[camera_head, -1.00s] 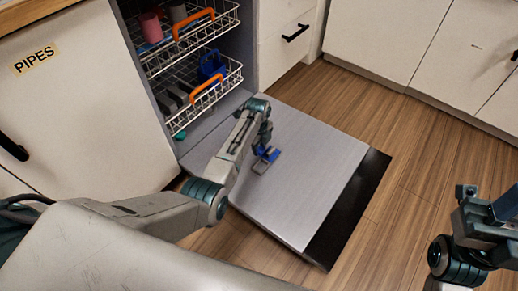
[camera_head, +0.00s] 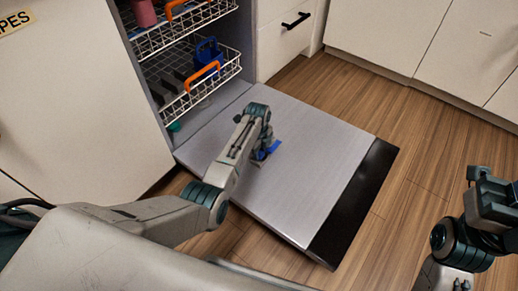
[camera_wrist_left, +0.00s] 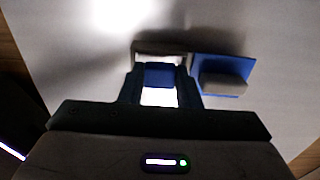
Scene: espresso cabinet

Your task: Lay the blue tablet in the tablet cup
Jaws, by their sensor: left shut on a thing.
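The blue tablet (camera_wrist_left: 158,75) shows as a dark blue block between the fingers of my left gripper (camera_wrist_left: 161,84) in the left wrist view. That gripper is shut on it. The tablet cup's pale grey rim (camera_wrist_left: 160,47) shows just beyond the fingertips, and its blue lid (camera_wrist_left: 238,66) stands open to the right, with a grey block on it. I cannot tell whether the tablet touches the cup. In the head view my left gripper (camera_head: 260,154) is low over the door and hides most of the cup. My right gripper (camera_head: 490,190) is at the right edge; its jaw opening is unclear.
The open dishwasher door (camera_head: 300,130) lies flat, with bare room around the gripper. An upper rack (camera_head: 185,30) and a lower rack (camera_head: 205,90), both with orange handles, stand behind it. A blue item (camera_head: 208,55) sits in the lower rack. Cabinets (camera_head: 415,35) line the back right.

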